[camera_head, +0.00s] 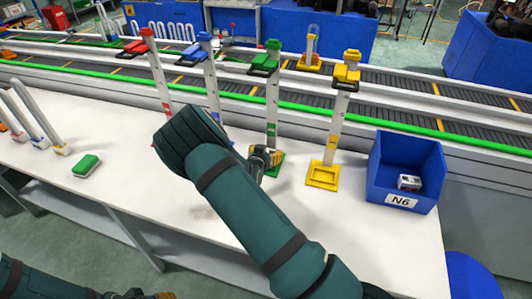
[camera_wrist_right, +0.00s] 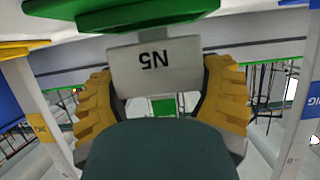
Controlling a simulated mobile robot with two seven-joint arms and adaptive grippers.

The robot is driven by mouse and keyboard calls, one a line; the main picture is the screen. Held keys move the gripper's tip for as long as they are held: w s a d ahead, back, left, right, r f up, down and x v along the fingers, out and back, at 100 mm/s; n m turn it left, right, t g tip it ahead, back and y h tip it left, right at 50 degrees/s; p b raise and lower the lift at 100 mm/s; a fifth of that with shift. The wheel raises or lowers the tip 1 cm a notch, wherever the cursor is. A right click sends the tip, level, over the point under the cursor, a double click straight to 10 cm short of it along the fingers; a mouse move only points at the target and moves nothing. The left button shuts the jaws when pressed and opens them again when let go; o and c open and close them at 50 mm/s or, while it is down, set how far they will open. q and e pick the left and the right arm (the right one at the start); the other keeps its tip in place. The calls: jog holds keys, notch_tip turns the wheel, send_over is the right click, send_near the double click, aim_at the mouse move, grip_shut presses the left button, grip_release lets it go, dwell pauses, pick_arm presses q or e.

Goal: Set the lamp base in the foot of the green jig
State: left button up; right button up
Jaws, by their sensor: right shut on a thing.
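The green jig (camera_head: 271,115) stands on the table, a white post with a green clamp on top and a green foot (camera_head: 275,170). The lamp base (camera_wrist_right: 155,68), a white block marked N5, appears upside down in the right wrist view. My right gripper (camera_head: 264,156) is shut on its sides, low by the post. The green foot (camera_wrist_right: 150,12) is right beside the block's end; I cannot tell whether the block rests in it. My forearm hides the block in the head view. My left gripper (camera_head: 150,295) is cut off at the bottom edge.
The red jig (camera_head: 157,80) and blue jig (camera_head: 211,85) stand left of the green one, the yellow jig (camera_head: 334,130) right. A blue bin marked N6 (camera_head: 420,160) holds a white block. A green-topped block (camera_head: 86,166) and bent white tubes (camera_head: 45,125) are left.

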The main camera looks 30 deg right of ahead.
jog(key=shift+f, duration=0.3)
dwell(0.5)
jog(key=o, duration=1.2)
jog(key=shift+s+a, duration=0.1)
jog(key=v, duration=1.1)
jog(key=shift+s+a+r, duration=0.2)
jog(key=shift+s+r, duration=0.05)
